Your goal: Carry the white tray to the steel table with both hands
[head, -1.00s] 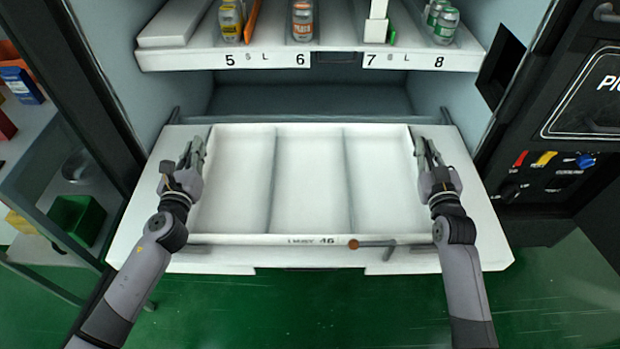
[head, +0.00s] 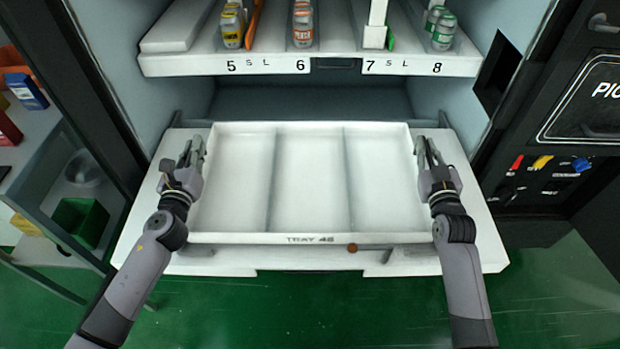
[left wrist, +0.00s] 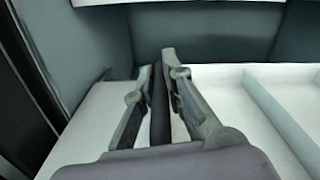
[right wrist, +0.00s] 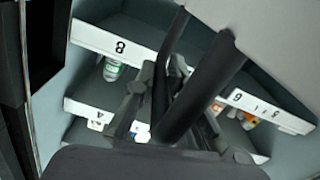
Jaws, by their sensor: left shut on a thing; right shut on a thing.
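The white tray (head: 255,239), with three empty long compartments and a "TRAY 46" label on its front, is in the middle of the head view, over a white pull-out shelf (head: 215,263). My left gripper (head: 197,145) is shut on its left side and my right gripper (head: 426,147) on its right side. In the left wrist view the fingers close around a dark bar beside the tray (left wrist: 283,118). In the right wrist view they also close around a dark bar. The gap between tray and shelf is hard to judge. I cannot make out the steel table.
An upper shelf (head: 480,62) with numbered slots and bottles is just beyond the tray. Cabinet walls stand on both sides. A rack with a green bin (head: 80,221) is at left. Green floor shows in front.

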